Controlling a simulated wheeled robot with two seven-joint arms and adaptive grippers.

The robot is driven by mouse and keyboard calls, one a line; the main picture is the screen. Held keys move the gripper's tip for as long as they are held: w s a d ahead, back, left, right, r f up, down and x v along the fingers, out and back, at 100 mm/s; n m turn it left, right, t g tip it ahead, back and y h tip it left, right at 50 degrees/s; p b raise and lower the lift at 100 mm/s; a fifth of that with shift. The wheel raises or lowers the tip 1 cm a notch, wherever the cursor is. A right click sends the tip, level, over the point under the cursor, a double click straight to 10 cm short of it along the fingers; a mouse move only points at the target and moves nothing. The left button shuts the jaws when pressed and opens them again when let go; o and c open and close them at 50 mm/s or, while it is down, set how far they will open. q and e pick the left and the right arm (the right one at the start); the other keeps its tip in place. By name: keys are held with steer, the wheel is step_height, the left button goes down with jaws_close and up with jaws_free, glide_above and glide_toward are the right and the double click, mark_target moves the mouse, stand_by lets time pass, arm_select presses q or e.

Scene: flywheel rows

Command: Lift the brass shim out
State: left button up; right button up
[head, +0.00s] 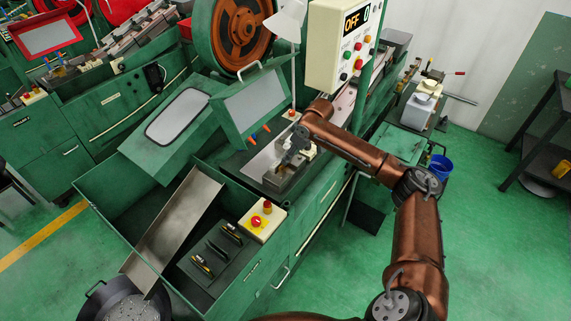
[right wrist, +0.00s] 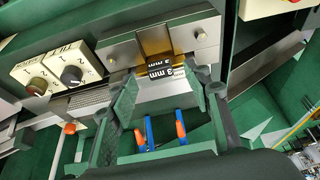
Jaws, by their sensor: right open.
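The brass shim (right wrist: 152,41) stands in a slot of a grey metal block in the right wrist view. A black tab marked "3 mm" (right wrist: 160,68) is at its near end. My right gripper (right wrist: 158,78) is open, its two dark fingers on either side of the tab; I cannot tell whether they touch it. In the head view my right gripper (head: 292,155) is over the grey block on the green machine, and the shim is too small to make out there. My left gripper is not in view.
Blue-and-orange levers (right wrist: 151,132) show between my fingers in the wrist view. Selector knobs (right wrist: 72,75) are to the left. A control box reading OFF (head: 338,48) stands above the machine. A grey tray (head: 215,252) with small labelled pieces and an emergency button (head: 256,221) are in front.

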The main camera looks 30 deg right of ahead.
steer(key=shift+w+a+f, duration=0.25)
steer(key=shift+w+f, duration=0.15)
steer(key=shift+f, duration=0.15)
steer(key=shift+w+a+f, duration=0.2)
steer(key=shift+w+f, duration=0.2)
steer(key=shift+f, duration=0.1)
steer(key=shift+w+d+f, duration=0.1)
steer(key=shift+f, duration=0.3)
steer(key=shift+c, duration=0.5)
jaws_close()
